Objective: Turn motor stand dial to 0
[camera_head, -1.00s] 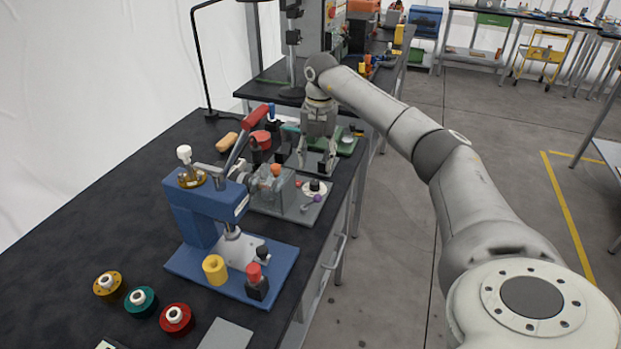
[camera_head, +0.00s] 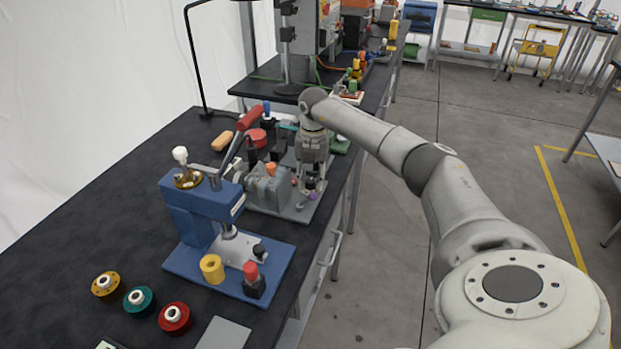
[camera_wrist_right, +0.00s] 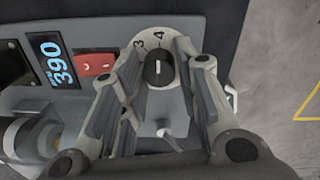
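The motor stand (camera_head: 268,190) is a grey machine on the dark bench, behind the blue press. Its dial (camera_wrist_right: 158,68) is a black round knob with a white pointer line on a pale scale; the numbers 3 and 4 show at the top, and the line points up near 4. My right gripper (camera_wrist_right: 166,72) is open, pointing down with a finger on each side of the dial; I cannot tell whether they touch it. In the head view the right gripper (camera_head: 311,181) hides most of the dial. My left gripper is not in view.
The blue press (camera_head: 205,215) with a red handle stands nearer. Colored spools (camera_head: 174,318) lie in front. The floor to the right is clear.

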